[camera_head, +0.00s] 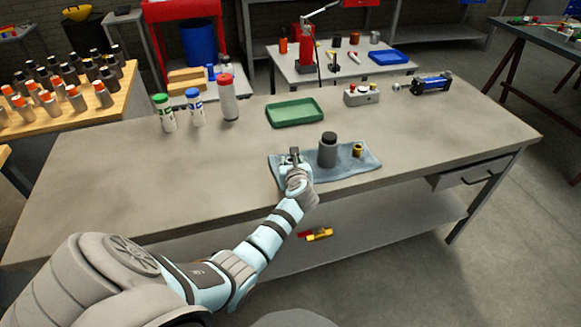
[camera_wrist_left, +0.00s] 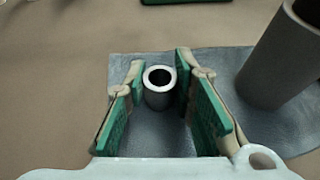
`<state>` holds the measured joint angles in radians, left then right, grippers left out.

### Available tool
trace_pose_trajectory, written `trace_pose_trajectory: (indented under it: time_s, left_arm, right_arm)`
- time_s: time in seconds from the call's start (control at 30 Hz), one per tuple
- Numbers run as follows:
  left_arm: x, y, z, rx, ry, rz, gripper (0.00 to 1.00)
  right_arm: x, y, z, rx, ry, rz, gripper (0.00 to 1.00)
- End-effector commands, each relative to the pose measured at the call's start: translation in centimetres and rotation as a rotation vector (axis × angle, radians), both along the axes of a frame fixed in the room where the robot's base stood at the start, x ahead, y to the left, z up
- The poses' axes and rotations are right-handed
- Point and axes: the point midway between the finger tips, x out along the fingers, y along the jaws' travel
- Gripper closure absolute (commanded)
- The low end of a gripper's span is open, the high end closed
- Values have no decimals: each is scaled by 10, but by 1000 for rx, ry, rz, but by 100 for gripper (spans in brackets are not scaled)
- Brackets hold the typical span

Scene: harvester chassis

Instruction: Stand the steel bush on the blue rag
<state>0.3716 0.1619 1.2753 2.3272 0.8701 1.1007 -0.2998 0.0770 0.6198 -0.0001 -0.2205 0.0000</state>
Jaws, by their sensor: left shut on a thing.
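The steel bush (camera_wrist_left: 158,96) is a short grey hollow cylinder, upright between the fingers of my left gripper (camera_wrist_left: 163,84) in the left wrist view. My left gripper is shut on it. In the head view the left gripper (camera_head: 293,160) is over the left part of the blue rag (camera_head: 345,174), and the bush is small and partly covered by the fingers. The rag (camera_wrist_left: 215,68) lies flat below the bush. I cannot tell whether the bush's base touches the rag. My right gripper is not in view.
A tall grey cylinder with a dark top (camera_head: 327,152) and a small brass piece (camera_head: 357,150) stand on the rag, right of the gripper. A green tray (camera_head: 295,122) lies behind. Several bottles (camera_head: 228,98) stand back left. The bench (camera_head: 130,190) is clear at left.

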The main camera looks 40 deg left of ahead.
Motion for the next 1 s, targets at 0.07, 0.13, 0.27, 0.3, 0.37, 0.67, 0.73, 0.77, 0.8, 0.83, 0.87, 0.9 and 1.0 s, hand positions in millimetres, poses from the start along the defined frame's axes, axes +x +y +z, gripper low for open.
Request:
trace_pose_trajectory:
  time_s: [0.07,0.13,0.27,0.3,0.37,0.67,0.73,0.77,0.8,0.83,0.87,0.9,1.0]
  left_arm:
    - [0,0,-7,-1,-1,0,100]
    - [0,0,-6,-1,-1,1,100]
    - [0,0,-6,-1,-1,0,100]
    - [0,0,-7,-1,-1,0,100]
    - [0,0,-9,-1,0,0,100]
    - [-1,-1,-20,-4,3,0,100]
    - [-1,-1,-20,-4,4,1,100]
    - [-1,-1,-21,-5,5,1,75]
    - [-1,-1,-21,-5,6,1,69]
    - [-1,-1,-21,-5,6,1,64]
    - [-1,-1,-21,-6,7,2,59]
    - [-2,-1,-21,-6,7,2,57]
    - [-2,-1,-22,-6,8,1,57]
  right_arm:
    - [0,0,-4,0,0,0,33]
    - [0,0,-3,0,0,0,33]
    - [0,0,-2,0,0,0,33]
    - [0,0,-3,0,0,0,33]
    - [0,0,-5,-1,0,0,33]
    - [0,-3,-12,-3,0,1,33]
    - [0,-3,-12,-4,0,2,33]
    - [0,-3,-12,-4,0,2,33]
    - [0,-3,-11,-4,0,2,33]
    - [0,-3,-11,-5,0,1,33]
    - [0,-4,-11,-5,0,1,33]
    - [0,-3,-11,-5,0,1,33]
    - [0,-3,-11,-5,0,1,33]
